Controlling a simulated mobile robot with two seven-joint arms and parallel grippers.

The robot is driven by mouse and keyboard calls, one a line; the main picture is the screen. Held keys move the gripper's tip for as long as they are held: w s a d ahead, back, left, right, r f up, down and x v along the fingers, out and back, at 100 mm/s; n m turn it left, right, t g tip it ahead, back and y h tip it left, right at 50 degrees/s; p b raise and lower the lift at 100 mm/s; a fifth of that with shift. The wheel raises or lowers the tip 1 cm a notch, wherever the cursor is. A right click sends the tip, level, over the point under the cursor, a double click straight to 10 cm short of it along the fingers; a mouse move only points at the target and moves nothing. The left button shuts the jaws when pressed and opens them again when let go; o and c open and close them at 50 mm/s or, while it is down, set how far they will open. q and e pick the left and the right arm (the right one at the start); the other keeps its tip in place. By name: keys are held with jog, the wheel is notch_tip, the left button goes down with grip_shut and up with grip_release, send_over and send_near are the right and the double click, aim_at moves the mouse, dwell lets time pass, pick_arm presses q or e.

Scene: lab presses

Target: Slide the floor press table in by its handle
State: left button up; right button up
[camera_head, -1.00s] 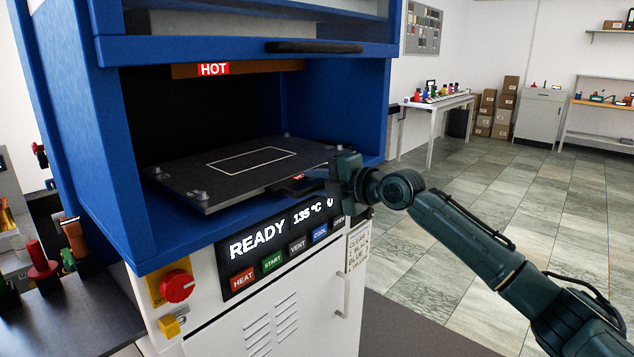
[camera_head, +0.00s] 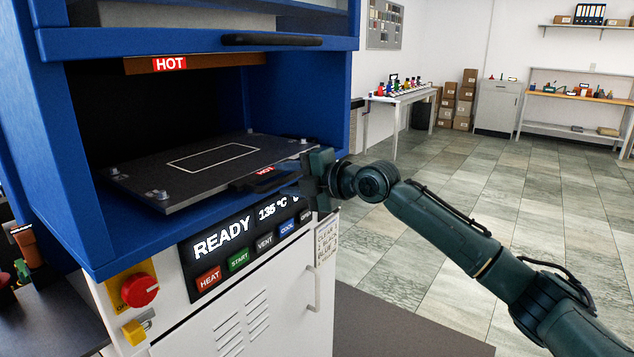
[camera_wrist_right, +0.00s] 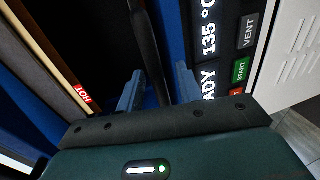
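The press table (camera_head: 190,185) is a dark flat plate with a white rectangle outline, inside the blue floor press. Its dark handle (camera_head: 270,180) is at the front edge beside a red HOT label. My right gripper (camera_head: 318,178) is at the right end of the handle, in front of the press. In the wrist view its two fingers (camera_wrist_right: 158,88) stand apart, with a dark bar (camera_wrist_right: 148,45), seemingly the handle, running between them. A gap shows beside the bar, so I see no firm grip. My left gripper is not in view.
The press's blue frame (camera_head: 338,90) borders the opening. A raised door with a black handle (camera_head: 270,40) is above. Below are the READY 135 °C panel (camera_head: 245,235) and a red knob (camera_head: 139,290). Open tiled floor (camera_head: 460,190) lies to the right.

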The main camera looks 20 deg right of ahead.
pick_arm(q)
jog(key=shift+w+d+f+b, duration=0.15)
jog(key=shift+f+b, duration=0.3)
jog(key=shift+b, duration=0.5)
pick_arm(e)
jog(key=v, duration=1)
jog(key=shift+s+d, duration=0.15)
jog(key=shift+s, duration=0.2)
jog(key=shift+c, duration=0.2)
jog(key=shift+c, duration=0.3)
